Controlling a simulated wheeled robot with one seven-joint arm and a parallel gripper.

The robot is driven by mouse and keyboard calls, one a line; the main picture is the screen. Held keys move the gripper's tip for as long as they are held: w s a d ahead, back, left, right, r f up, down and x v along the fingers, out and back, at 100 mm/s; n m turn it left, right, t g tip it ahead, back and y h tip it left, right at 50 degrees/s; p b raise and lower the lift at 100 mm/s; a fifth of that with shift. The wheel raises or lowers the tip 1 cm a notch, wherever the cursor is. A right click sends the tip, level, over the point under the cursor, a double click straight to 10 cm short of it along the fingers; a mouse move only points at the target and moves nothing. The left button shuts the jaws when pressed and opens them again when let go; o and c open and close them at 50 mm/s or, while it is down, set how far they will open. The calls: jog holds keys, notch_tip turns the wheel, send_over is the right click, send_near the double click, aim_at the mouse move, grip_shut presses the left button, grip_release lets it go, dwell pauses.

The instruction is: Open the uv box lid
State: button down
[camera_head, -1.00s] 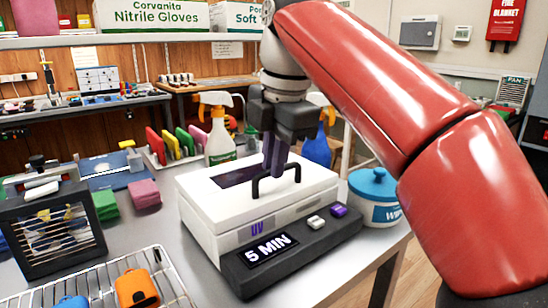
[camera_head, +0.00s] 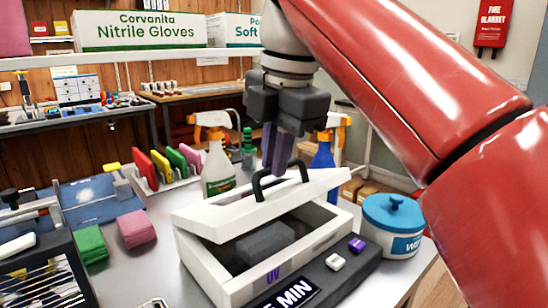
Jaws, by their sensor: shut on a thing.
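The white UV box (camera_head: 215,277) stands on the grey table, with a dark control panel along its front right side. Its white lid (camera_head: 213,222) is tilted up at the front, leaving a gap with a dark grey block (camera_head: 266,243) visible inside. The black lid handle (camera_head: 281,181) arches over the lid. My gripper (camera_head: 277,165) points down at the handle with its dark purple fingers shut on it. The exact contact is partly hidden by the fingers.
A white wipes tub (camera_head: 392,240) with a blue lid stands just right of the box. Spray bottles, one green-labelled (camera_head: 218,170) and one blue (camera_head: 322,158), stand behind it. Pink (camera_head: 137,229) and green sponges lie to the left.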

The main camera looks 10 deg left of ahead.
jog(key=shift+w+a+r, duration=0.4)
jog(key=shift+w+a, duration=0.15)
jog(key=shift+a, duration=0.15)
jog(key=shift+w+a+r, duration=0.35)
jog(key=shift+w+a, duration=0.2)
jog(key=shift+a, duration=0.1)
jog(key=c, duration=1.6)
grip_release()
jog(key=shift+w+a+f, duration=0.1)
jog(key=shift+w+a, duration=0.05)
jog(key=shift+a, duration=0.1)
jog(key=shift+o, duration=0.6)
jog(key=shift+d+r, duration=0.15)
jog(key=shift+r, duration=0.05)
jog(key=shift+d, duration=0.1)
